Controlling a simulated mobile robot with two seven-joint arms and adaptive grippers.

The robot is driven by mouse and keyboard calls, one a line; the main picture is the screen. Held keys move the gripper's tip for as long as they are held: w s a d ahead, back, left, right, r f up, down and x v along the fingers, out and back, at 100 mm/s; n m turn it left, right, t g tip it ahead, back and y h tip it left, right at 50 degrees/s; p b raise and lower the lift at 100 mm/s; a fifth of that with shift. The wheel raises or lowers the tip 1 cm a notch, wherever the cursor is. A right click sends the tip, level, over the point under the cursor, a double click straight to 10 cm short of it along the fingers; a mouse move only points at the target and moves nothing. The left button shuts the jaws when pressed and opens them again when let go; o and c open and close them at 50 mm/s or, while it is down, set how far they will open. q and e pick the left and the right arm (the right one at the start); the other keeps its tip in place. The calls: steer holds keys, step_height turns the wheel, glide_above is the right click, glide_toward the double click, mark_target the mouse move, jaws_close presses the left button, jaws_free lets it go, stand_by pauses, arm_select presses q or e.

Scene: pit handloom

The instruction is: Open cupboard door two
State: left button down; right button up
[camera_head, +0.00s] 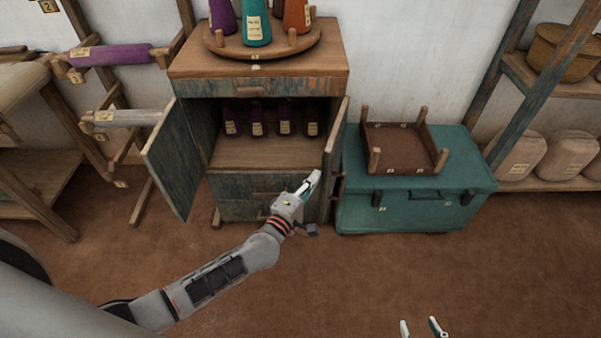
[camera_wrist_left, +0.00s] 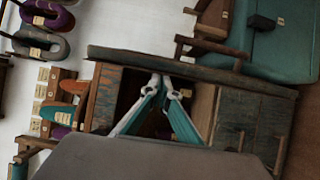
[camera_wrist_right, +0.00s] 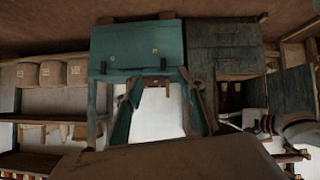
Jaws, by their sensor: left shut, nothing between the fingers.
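The wooden cupboard (camera_head: 265,151) stands at the centre of the head view with both doors swung outward. Its left door (camera_head: 173,158) is wide open. Its right door (camera_head: 336,142) shows nearly edge-on, with a handle (camera_head: 338,186) on its outer side. I cannot read which door is marked two. My left gripper (camera_head: 315,176) is shut and empty, in front of the cupboard close by the right door; I cannot tell if it touches. Its closed fingers also show in the left wrist view (camera_wrist_left: 164,82). My right gripper (camera_head: 422,325) is open and empty, low over the floor.
Purple cones (camera_head: 256,125) stand inside the cupboard, and more cones (camera_head: 256,22) stand on a round rack on top. A teal chest (camera_head: 415,208) bearing an upturned stool (camera_head: 403,147) is close right of the right door. The brown floor (camera_head: 400,270) in front is clear.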

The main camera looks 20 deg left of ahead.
arm_select(q)
steer(key=n+y, duration=0.1)
steer(key=y, duration=0.1)
glide_above(343, 185)
steer(key=s, duration=0.4)
steer(key=shift+d, duration=0.55)
arm_select(e)
steer(key=shift+w+a+r, duration=0.1)
steer(key=shift+w+r, duration=0.1)
steer(key=shift+r, duration=0.25)
